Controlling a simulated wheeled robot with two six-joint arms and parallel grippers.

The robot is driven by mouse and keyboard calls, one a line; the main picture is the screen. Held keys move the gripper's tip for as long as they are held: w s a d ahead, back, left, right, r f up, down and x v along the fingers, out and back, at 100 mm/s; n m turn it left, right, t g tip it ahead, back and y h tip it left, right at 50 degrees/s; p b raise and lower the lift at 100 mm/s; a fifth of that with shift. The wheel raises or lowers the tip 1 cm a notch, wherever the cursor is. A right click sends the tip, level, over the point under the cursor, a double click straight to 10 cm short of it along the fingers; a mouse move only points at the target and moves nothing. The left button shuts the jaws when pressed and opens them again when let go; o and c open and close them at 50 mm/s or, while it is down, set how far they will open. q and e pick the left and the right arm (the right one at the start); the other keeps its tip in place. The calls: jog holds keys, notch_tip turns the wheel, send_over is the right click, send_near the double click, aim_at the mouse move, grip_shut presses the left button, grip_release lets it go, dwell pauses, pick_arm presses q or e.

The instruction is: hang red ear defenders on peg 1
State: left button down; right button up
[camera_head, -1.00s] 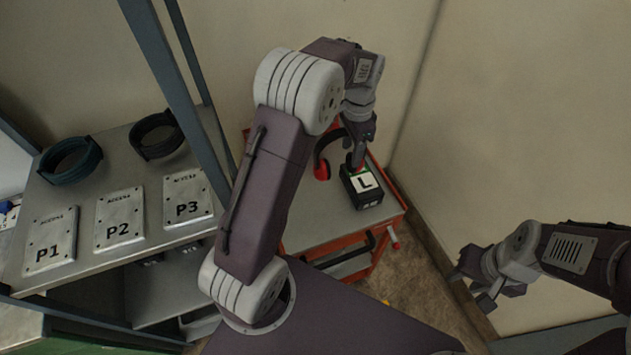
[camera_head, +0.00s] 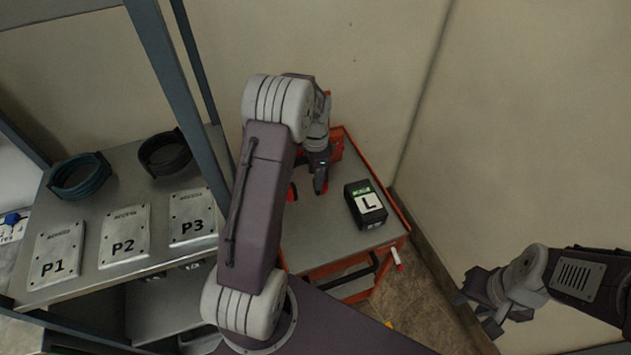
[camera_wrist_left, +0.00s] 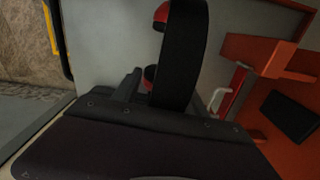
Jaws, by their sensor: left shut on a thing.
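The red ear defenders (camera_head: 291,193) are on the red-framed cart, with red cups and a black headband. My left gripper (camera_head: 317,168) is over them and hides most of the headband. In the left wrist view, the wide black headband (camera_wrist_left: 182,55) with red cups is at the fingers of my left gripper (camera_wrist_left: 140,88), which is shut on it. I cannot tell whether the cups still touch the cart top. My right gripper (camera_head: 482,312) is empty at the lower right, away from the cart; its jaw gap is unclear. I see no peg 1.
A black box marked L (camera_head: 366,206) stands on the cart top (camera_head: 325,235), right of the ear defenders. A grey shelf on the left holds plates P1 (camera_head: 55,256), P2 (camera_head: 124,236) and P3 (camera_head: 193,217) and two dark coils. A blue-grey post (camera_head: 178,90) rises between shelf and cart.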

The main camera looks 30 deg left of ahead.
pick_arm(q)
notch_tip(320, 180, down, 3)
jog(key=shift+f+p, duration=0.2)
jog(key=shift+p, duration=0.35)
jog(key=shift+f, duration=0.1)
jog(key=shift+f, duration=0.15)
jog(key=c, duration=0.6)
grip_release()
